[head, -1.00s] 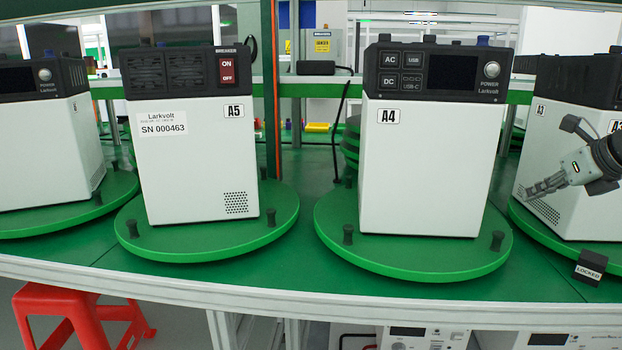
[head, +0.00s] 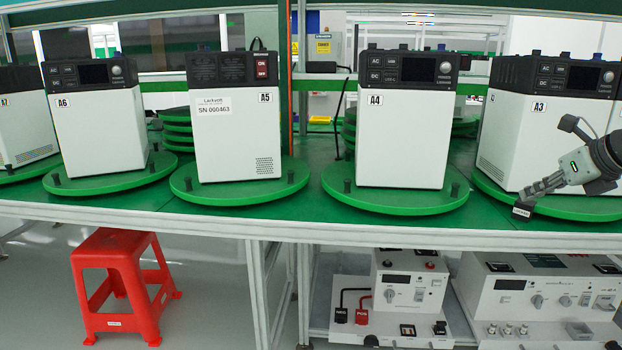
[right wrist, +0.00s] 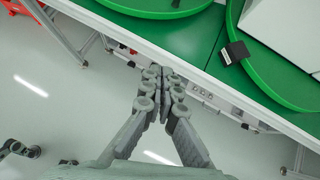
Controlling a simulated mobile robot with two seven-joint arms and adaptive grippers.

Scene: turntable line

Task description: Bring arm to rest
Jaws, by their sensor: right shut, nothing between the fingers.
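My right gripper (head: 526,197) is shut and empty, reaching in from the right in the head view, in front of the white unit A3 (head: 528,142). In the right wrist view its fingers (right wrist: 167,75) are together, with the pale floor and the table's front edge behind them. They appear clear of the table, touching nothing. A small black block labelled LOCKED (head: 522,209) shows just below the fingertips in the head view; it also shows in the right wrist view (right wrist: 235,53) at the green turntable's edge. My left gripper is not in view.
White units A4 (head: 402,140), A5 (head: 237,140) and A6 (head: 102,135) stand on green turntables along the table. A red stool (head: 122,285) is on the floor at left. White instruments (head: 408,290) sit on the lower shelf.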

